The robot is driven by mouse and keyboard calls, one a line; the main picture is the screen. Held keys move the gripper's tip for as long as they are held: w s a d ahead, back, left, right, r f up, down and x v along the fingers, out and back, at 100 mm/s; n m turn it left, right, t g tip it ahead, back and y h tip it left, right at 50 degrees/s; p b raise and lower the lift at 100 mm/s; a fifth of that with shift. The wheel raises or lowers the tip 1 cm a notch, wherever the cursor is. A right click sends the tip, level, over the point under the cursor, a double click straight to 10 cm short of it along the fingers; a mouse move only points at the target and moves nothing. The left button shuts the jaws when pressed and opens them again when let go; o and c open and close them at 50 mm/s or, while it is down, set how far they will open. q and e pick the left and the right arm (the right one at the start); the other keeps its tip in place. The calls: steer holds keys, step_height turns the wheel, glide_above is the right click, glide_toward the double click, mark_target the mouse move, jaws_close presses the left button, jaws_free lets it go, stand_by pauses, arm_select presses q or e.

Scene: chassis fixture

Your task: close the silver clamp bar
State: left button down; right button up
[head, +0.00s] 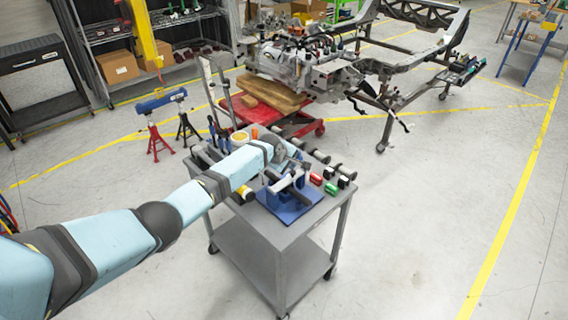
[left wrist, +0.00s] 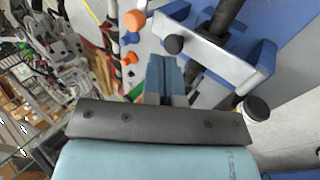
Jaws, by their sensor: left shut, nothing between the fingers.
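The silver clamp bar (left wrist: 212,57) shows in the left wrist view as a pale grey bar running down to the right, with a black knob (left wrist: 173,44) near one end. It belongs to the blue fixture (head: 286,207) on the grey cart. In the head view my arm and the fixture's parts make the bar hard to make out. My left gripper (left wrist: 165,76) is shut and empty, with its fingertips beside the knob end of the bar. I cannot tell whether they touch it. My right gripper is in neither view.
A red lift (head: 300,125) and a metal chassis stand behind. The floor to the right is clear.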

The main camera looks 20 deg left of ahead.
mark_target(294, 173)
arm_select(q)
steer(key=shift+w+d+f+g+y+b, duration=0.3)
steer(key=shift+w+f+g+b, duration=0.1)
steer(key=shift+w+f+g, duration=0.25)
steer(key=shift+w+d+f+g+b, duration=0.1)
steer(key=shift+w+f+g+b, duration=0.1)
steer(key=shift+f+g+b, duration=0.35)
steer(key=shift+w+f, duration=0.2)
steer(key=shift+f, duration=0.25)
steer(key=shift+b, duration=0.3)
